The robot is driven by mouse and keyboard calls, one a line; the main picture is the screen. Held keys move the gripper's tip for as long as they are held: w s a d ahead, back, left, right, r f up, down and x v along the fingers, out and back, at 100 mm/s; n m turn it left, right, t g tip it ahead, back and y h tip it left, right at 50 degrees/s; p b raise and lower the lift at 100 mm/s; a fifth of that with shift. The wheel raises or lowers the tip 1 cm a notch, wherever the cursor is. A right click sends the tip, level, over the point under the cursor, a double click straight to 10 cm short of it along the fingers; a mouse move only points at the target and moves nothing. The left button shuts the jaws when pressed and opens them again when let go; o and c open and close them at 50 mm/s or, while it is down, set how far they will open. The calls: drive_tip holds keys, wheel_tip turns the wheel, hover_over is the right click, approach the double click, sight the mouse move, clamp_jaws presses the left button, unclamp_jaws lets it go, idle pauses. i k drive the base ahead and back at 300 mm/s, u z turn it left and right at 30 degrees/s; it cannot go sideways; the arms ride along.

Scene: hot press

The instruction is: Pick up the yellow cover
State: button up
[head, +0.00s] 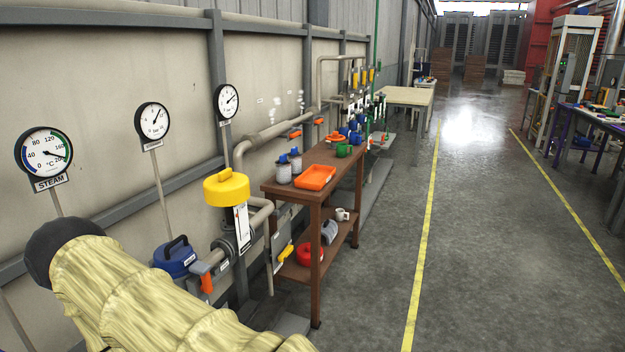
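The yellow cover (227,187) is a round, drum-like cap with a raised grip on top. It sits on the pipework at the middle left, left of the wooden table. A white tag (242,228) hangs just below it. My arm, in a pale yellow sleeve with a dark rounded part at its far left, fills the lower left. It appears apart from the cover. My gripper does not show, so its place relative to the cover cannot be told.
A blue cover with a black handle (175,257) and an orange-handled valve (206,280) are below left of the cover. Gauges (44,153) line the wall. The wooden table (313,200) holds an orange tray (315,177) and several containers. The floor to the right is clear.

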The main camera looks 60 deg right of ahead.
sight(227, 188)
drive_tip(key=z, duration=1.15)
drive_tip(key=i, duration=0.15)
drive_tip(key=z, duration=0.05)
